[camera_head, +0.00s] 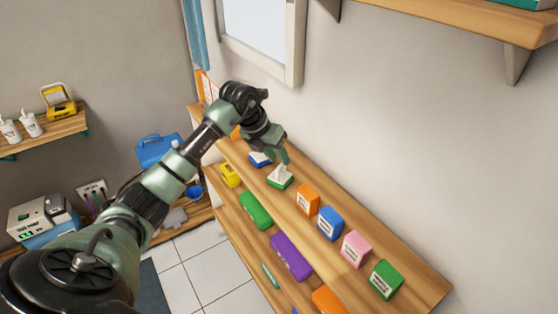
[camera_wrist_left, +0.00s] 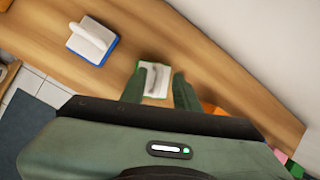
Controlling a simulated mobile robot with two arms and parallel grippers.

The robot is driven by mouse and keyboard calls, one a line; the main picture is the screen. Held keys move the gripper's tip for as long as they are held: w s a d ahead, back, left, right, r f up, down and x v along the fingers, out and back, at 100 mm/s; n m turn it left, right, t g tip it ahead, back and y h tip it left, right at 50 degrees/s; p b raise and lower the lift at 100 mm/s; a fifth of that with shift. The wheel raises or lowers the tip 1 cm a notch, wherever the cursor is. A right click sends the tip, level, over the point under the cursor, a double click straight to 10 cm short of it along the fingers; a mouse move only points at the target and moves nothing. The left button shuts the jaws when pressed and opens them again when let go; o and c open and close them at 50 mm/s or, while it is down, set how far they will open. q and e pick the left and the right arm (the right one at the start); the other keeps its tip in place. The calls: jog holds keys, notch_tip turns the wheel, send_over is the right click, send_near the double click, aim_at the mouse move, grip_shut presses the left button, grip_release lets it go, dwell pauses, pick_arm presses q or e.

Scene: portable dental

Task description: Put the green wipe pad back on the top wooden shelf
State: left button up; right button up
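The green wipe pad (camera_head: 280,183), with a white top and raised white grip, lies on the top wooden shelf (camera_head: 408,268) against the wall. It also shows in the left wrist view (camera_wrist_left: 155,79), flat on the wood. My left gripper (camera_head: 285,161) is just above the pad, pointing down. In the left wrist view its two fingers (camera_wrist_left: 160,88) are apart, one on each side of the pad's grip, with gaps visible. Whether the fingertips reach down to the pad's level is hard to tell. My right gripper is not in view.
A blue pad (camera_wrist_left: 92,41) with a white grip lies beside the green one. Orange (camera_head: 307,200), blue (camera_head: 330,223), pink (camera_head: 355,249) and green (camera_head: 385,279) boxes stand in a row to the right. A lower shelf holds a purple case (camera_head: 291,256) and other items.

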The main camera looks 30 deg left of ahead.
pick_arm(q)
jog(key=b+v, duration=0.2)
jog(key=v, duration=0.8)
jog(key=shift+s+r, duration=0.1)
